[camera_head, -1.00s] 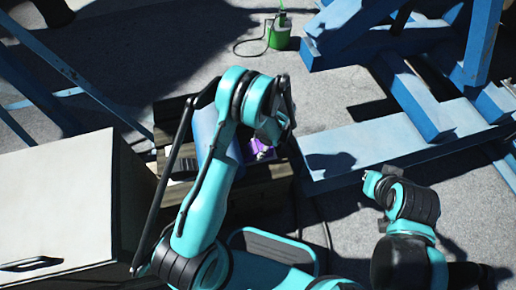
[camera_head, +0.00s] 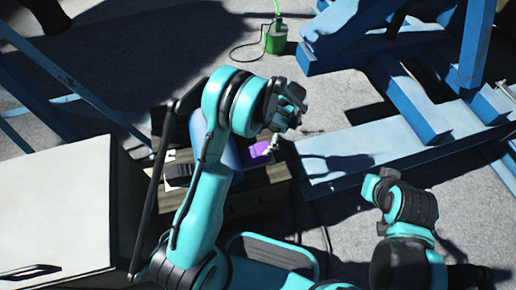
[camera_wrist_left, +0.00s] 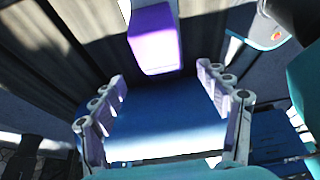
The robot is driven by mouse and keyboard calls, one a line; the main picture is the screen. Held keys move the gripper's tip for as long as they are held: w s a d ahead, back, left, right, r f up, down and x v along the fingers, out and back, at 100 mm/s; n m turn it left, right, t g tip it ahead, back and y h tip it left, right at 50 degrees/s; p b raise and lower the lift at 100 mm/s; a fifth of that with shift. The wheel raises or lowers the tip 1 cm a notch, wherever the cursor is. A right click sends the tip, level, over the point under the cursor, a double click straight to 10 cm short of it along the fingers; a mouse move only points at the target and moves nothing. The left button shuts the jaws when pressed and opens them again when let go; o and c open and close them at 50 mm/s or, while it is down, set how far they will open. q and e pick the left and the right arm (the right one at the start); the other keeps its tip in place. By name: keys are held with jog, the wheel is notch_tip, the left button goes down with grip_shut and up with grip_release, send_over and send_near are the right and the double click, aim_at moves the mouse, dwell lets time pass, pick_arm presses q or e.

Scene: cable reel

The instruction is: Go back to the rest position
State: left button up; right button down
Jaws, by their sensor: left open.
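My left gripper (camera_head: 272,145) is above the wooden crate, at the end of the teal arm that crosses the middle of the head view. In the left wrist view its two fingers (camera_wrist_left: 165,98) are spread wide with nothing held between them. A purple box (camera_wrist_left: 154,40) lies ahead of the fingers, apart from them. It also shows in the head view (camera_head: 256,152), partly hidden by the left arm. My right gripper (camera_head: 375,182) is low at the right of the head view; its jaws are too small to judge.
The wooden crate (camera_head: 252,200) carries a dark item (camera_head: 180,172) and a blue object (camera_head: 228,150), mostly behind my arm. A white cabinet (camera_head: 60,205) stands at left. Blue beams (camera_head: 400,145) fill the right. A green device (camera_head: 276,40) lies on the floor behind.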

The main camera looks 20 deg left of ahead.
pick_arm(q)
jog(key=shift+v, duration=1.55)
jog(key=shift+r, duration=0.25)
jog(key=s+a+r+m+t+h, duration=0.2)
jog(key=s+r+m+t, duration=0.3)
jog(key=r+m, duration=0.75)
jog(key=s+a+r+m+t+h, duration=0.1)
jog(key=s+r+m+t, duration=0.3)
jog(key=s+m, duration=0.8)
jog(key=shift+s+a+r+t+h, duration=0.2)
jog(key=shift+a+r+t+h, duration=0.1)
jog(key=shift+r, duration=0.75)
